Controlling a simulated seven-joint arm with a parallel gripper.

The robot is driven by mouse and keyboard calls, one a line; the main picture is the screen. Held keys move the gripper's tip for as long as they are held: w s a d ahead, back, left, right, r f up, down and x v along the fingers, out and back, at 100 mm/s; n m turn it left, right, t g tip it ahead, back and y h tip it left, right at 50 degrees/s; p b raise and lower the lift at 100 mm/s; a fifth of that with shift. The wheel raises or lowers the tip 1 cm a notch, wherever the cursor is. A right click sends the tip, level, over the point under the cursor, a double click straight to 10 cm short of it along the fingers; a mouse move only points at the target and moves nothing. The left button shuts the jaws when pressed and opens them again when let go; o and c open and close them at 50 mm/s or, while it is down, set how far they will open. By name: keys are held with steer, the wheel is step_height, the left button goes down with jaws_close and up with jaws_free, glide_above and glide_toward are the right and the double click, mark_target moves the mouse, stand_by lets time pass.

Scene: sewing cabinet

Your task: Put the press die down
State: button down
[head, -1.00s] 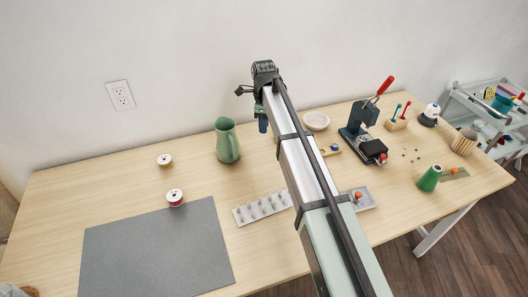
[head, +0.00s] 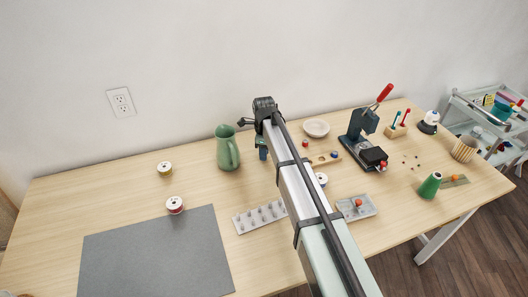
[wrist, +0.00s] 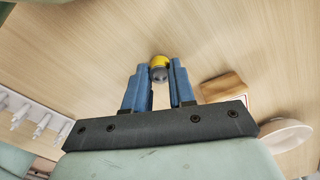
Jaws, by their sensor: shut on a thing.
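My gripper (head: 262,150) hangs over the table to the right of the green pitcher. In the wrist view its two blue fingers (wrist: 160,80) are shut on a small round piece, grey with a yellow part, taken to be the press die (wrist: 159,71). The head view does not show the piece clearly. Bare wood shows around it in the wrist view; I cannot tell whether it touches the table. The dark press (head: 362,138) with its red-tipped lever stands to the right.
The green pitcher (head: 228,148) stands close on the left. A pale dish (head: 316,128), a small wooden tray (head: 326,159) and a peg rack (head: 260,216) lie nearby. A grey tray (head: 347,214) holds a reddish piece. The left rear tabletop has spools and free room.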

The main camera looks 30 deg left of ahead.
steer(key=shift+f, duration=0.1)
steer(key=c, duration=0.9)
jaws_free()
steer(key=shift+c, duration=0.2)
step_height(320, 180, up, 12)
steer(key=shift+r, duration=0.2)
